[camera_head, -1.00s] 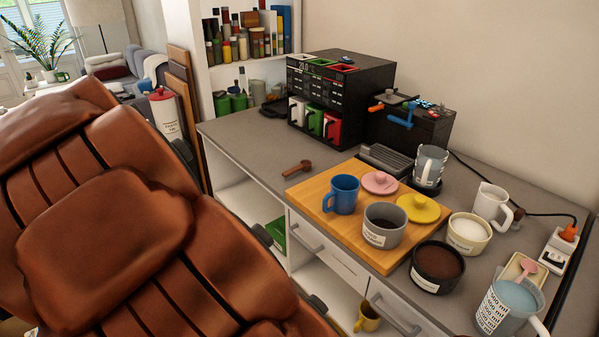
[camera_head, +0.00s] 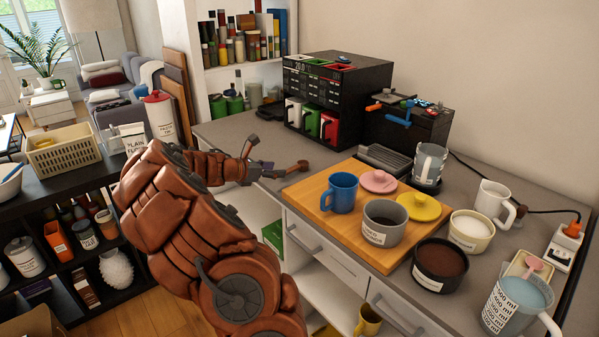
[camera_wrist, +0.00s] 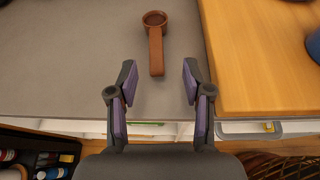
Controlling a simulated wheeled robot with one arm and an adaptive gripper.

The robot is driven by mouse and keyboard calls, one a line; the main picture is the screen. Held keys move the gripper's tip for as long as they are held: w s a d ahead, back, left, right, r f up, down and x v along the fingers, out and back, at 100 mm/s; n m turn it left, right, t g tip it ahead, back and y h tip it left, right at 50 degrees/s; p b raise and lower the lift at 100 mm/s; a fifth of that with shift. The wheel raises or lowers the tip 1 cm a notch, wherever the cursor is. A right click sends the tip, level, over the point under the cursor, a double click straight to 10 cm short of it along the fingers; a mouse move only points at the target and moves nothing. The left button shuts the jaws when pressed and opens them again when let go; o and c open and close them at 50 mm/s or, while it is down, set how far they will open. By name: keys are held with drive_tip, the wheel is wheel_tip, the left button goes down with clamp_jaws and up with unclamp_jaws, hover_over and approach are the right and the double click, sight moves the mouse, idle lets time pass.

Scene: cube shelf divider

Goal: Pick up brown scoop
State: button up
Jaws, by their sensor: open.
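The brown scoop (camera_wrist: 156,40) lies on the grey counter, its round bowl away from me and its handle pointing toward my gripper in the wrist view. In the head view the scoop (camera_head: 298,166) shows only in part, left of the wooden board, just beyond my gripper (camera_head: 262,168). In the wrist view my gripper (camera_wrist: 158,82) is open and empty over the counter's front edge. Its two fingertips stand either side of the line of the handle. The end of the handle is close to the gap between them, and I see no contact.
The grey counter (camera_wrist: 80,50) is bare left of the scoop.

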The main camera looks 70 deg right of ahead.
sight(290, 169)
drive_tip(key=shift+d+f+n, duration=0.3)
drive_tip(key=shift+d+f, duration=0.2)
drive_tip(key=shift+d, duration=0.05)
drive_tip(key=shift+r+p+x, duration=0.1)
drive_tip(key=shift+p+x, duration=0.3)
drive_tip(key=shift+x, duration=1.1)
drive_tip(key=shift+r+p+x, duration=0.15)
drive_tip(key=shift+p+x, duration=0.2)
drive_tip(key=shift+x, duration=2)
clamp_jaws()
